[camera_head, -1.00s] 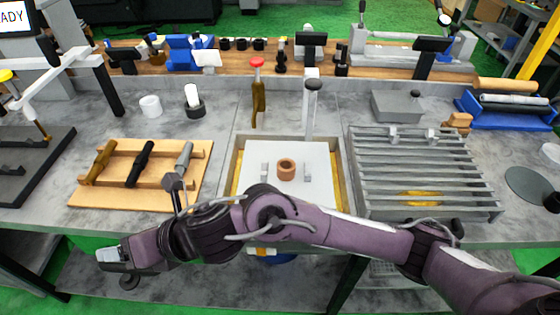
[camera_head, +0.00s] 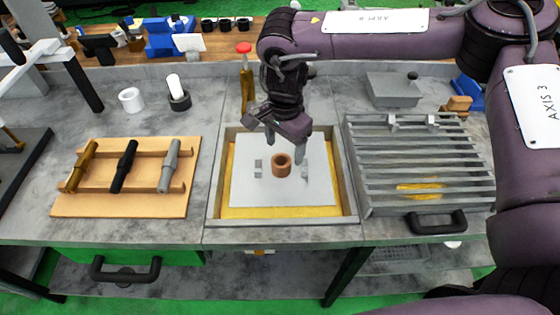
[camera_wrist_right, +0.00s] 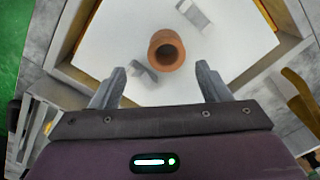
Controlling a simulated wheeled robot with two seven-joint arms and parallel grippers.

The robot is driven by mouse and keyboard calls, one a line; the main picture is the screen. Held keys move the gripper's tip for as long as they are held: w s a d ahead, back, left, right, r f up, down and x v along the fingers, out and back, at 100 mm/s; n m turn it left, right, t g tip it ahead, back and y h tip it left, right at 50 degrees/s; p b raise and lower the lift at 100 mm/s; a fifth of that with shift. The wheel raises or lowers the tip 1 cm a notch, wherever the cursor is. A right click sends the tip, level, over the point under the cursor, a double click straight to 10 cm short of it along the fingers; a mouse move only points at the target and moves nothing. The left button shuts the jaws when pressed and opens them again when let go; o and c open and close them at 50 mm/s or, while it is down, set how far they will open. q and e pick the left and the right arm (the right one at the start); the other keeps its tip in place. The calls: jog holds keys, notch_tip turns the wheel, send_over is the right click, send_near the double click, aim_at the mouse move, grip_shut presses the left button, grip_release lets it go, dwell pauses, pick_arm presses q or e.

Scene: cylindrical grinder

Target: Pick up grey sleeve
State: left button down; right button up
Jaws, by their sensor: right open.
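My right gripper (camera_head: 286,143) is open and empty, pointing down over the tray (camera_head: 214,205) in the head view. In the right wrist view its fingers (camera_wrist_right: 160,72) are spread apart. A copper-brown ring-shaped sleeve (camera_head: 281,165) stands upright on the tray's white plate; it also shows in the wrist view (camera_wrist_right: 166,51), just beyond and between the fingertips. Small grey blocks flank it, one partly hidden by the gripper. A grey cylindrical piece (camera_head: 170,165) lies on the wooden rack (camera_head: 120,206) at left. I cannot tell which piece is the grey sleeve. My left gripper is not in view.
A black and a brown piece lie beside the grey one on the rack. A red-capped bottle (camera_head: 246,85) stands behind the tray. A slatted metal rack (camera_head: 420,170) is at right. A white ring (camera_head: 131,99) is at back left. The bench between rack and tray is clear.

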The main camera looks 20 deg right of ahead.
aim_at(281, 160)
jog(key=f, duration=0.2)
jog(key=f+p, duration=0.2)
jog(key=f, duration=0.1)
jog(key=shift+w+a+f, duration=0.25)
jog(key=shift+w+f, duration=0.05)
jog(key=shift+f, duration=0.5)
jog(key=shift+r, duration=0.1)
jog(key=c, duration=1.5)
jog(key=shift+o, duration=0.2)
jog(key=shift+w, duration=0.1)
